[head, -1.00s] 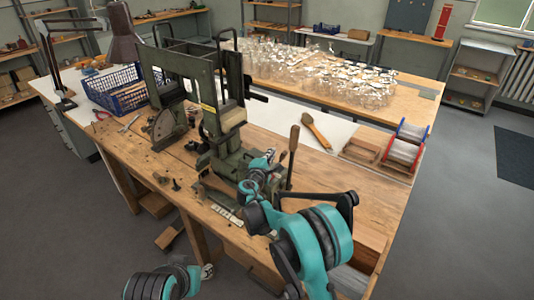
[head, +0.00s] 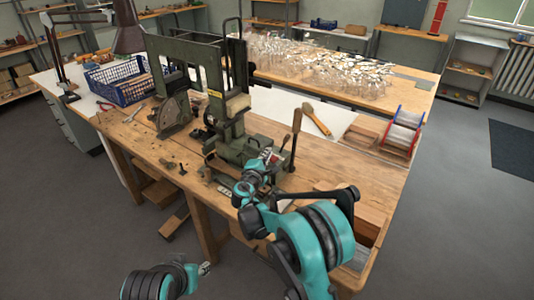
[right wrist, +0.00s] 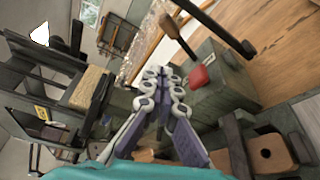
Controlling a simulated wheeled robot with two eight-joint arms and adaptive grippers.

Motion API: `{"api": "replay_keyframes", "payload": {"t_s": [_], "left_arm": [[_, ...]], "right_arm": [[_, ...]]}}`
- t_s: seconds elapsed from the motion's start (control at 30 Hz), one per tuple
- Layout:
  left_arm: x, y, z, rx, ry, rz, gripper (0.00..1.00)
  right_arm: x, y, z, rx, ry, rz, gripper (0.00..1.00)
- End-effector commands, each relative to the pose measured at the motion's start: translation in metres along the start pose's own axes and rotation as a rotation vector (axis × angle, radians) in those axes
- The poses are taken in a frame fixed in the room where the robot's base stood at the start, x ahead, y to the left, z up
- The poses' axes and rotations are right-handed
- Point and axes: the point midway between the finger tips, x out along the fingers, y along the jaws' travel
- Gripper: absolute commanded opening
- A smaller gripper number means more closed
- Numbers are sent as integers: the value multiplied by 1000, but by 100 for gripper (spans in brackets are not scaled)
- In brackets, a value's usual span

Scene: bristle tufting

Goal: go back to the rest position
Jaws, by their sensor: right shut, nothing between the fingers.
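My right gripper (head: 272,157) is shut and empty in the head view, low in front of the green tufting machine (head: 238,148) on the wooden bench. In the right wrist view its closed fingers (right wrist: 166,75) point at the machine's green body, close to a red knob (right wrist: 198,77). I cannot tell whether they touch it. My left gripper (head: 205,268) is at the bottom of the head view, in front of the bench and away from everything on it. It is small there, and its jaws cannot be made out.
A wooden-handled lever (head: 296,125) stands beside my right gripper. A brush (head: 317,119), a wire spool (head: 402,132) and a blue crate (head: 117,82) are on the bench. The floor right of the bench (head: 455,190) is clear.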

Motion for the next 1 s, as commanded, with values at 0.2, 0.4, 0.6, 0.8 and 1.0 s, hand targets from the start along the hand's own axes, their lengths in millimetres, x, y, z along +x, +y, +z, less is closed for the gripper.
{"api": "replay_keyframes", "payload": {"t_s": [0.2,0.4,0.6,0.8,1.0], "left_arm": [[0,0,-1,0,0,0,40],[0,0,0,0,0,0,40],[0,0,0,0,0,0,40],[0,0,0,0,0,0,40],[0,0,0,0,0,0,40]], "right_arm": [[0,0,0,0,0,0,0],[0,1,2,4,-1,-3,0],[-11,10,53,136,-23,-97,0],[-57,8,146,428,-74,-290,0],[-130,-14,218,737,-134,-478,0]]}}
